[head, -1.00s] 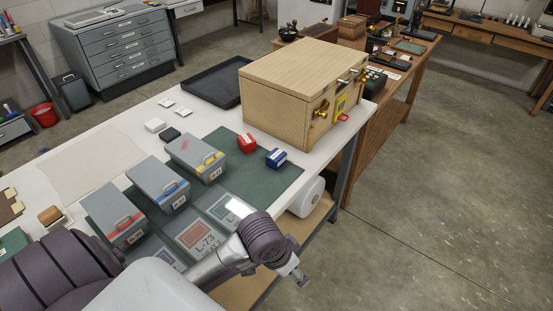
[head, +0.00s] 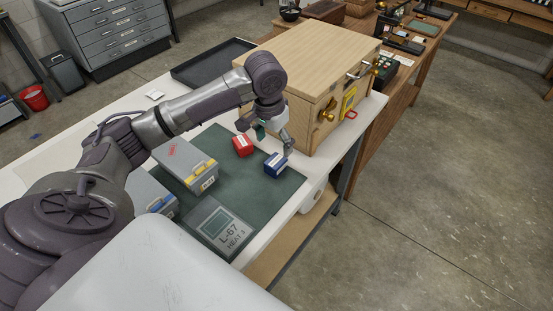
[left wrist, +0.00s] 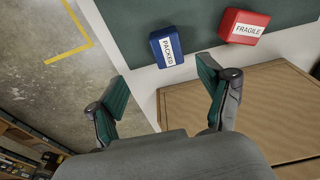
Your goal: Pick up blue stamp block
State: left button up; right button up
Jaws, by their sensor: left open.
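The blue stamp block (head: 275,166) sits on the green mat (head: 262,194) near its right edge. In the left wrist view the blue block (left wrist: 175,36) bears a white label reading PACKED. My left gripper (head: 272,143) is open and empty above and just behind the blue block, beside the wooden box. In the left wrist view its fingers (left wrist: 163,82) are spread apart, and the blue block lies beyond their tips, apart from them. My right gripper is in neither view.
A red block (head: 242,146) labelled FRAGILE stands close to the blue one. The wooden box (head: 312,72) stands just behind. The table's right edge is near.

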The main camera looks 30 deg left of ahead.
aim_at(275, 161)
pick_arm(q)
notch_tip(275, 161, down, 3)
jog(key=shift+d+f, duration=0.1)
jog(key=shift+f, duration=0.05)
jog(key=f, duration=0.1)
jog(key=w+a+f, duration=0.1)
jog(key=shift+w+f, duration=0.1)
jog(key=shift+f, duration=0.3)
jog(key=shift+f+p, duration=0.3)
jog(key=shift+p, duration=0.2)
jog(key=f, duration=0.1)
jog(key=f+p, duration=0.1)
jog(key=f, duration=0.1)
jog(key=shift+w+f, duration=0.15)
jog(key=shift+w, duration=0.2)
jog(key=shift+w+a+f, duration=0.15)
jog(key=shift+f, duration=0.25)
jog(key=shift+r, duration=0.1)
jog(key=c, duration=1.3)
jog(key=shift+r, duration=0.1)
